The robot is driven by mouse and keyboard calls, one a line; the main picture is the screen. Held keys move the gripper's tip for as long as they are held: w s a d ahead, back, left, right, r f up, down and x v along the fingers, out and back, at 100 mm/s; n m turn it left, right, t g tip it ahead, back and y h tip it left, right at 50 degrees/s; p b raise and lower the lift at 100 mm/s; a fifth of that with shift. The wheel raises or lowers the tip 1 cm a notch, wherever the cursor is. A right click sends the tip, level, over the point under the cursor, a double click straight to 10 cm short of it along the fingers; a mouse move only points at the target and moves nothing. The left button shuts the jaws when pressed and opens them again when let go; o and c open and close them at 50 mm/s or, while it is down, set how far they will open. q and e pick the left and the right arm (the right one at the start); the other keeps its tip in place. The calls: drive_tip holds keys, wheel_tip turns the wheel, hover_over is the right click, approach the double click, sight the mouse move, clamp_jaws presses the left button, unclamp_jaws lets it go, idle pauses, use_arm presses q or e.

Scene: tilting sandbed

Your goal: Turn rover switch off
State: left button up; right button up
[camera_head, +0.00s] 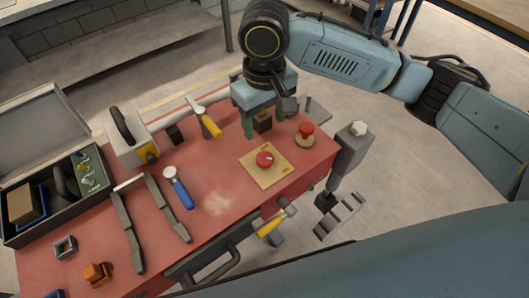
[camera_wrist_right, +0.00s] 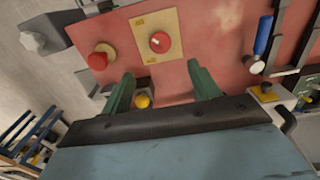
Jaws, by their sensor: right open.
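The likely rover switch is a red round knob (camera_head: 264,160) with a pale mark on a square yellow plate (camera_head: 254,174), on the red bench top. The knob also shows in the right wrist view (camera_wrist_right: 160,42), top centre. A second red button (camera_head: 306,130), mushroom-shaped on a yellowish round base, stands to its right; it also shows in the right wrist view (camera_wrist_right: 100,57). My right gripper (camera_head: 264,124) is open above the bench, behind the plate, touching neither. Its green fingers (camera_wrist_right: 162,88) are wide apart in the right wrist view. My left gripper is not in view.
A yellow-handled hammer (camera_head: 209,122) lies left of my right gripper. A blue-handled tool (camera_head: 178,188) and dark bars (camera_head: 128,230) lie farther left, beside an open case (camera_head: 58,185). A grey post with a white knob (camera_head: 350,150) rises at the right edge.

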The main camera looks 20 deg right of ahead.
sight(264, 157)
wheel_tip(264, 157, down, 12)
drive_tip(key=shift+f+b, duration=0.2)
drive_tip(key=shift+b, duration=0.75)
drive_tip(key=c, duration=1)
drive_tip(key=shift+o, duration=0.2)
drive_tip(key=shift+s+r+n+p, duration=0.15)
drive_tip(key=shift+n+p, duration=0.25)
drive_tip(key=shift+p, duration=0.35)
drive_tip(key=n+p, duration=0.7)
drive_tip(key=p, duration=0.2)
drive_tip(key=shift+r, duration=0.1)
drive_tip(key=n+p, duration=0.3)
drive_tip(key=n, duration=0.1)
drive_tip(key=shift+n, duration=0.4)
drive_tip(key=shift+n+p, duration=0.4)
drive_tip(key=shift+n, duration=0.8)
drive_tip(key=shift+a+f+n+p, duration=0.1)
drive_tip(key=shift+n+p, duration=0.1)
drive_tip(key=shift+n, duration=0.55)
drive_tip(key=shift+f+n+p, duration=0.1)
drive_tip(key=shift+n+p, duration=0.05)
drive_tip(key=shift+n, duration=0.6)
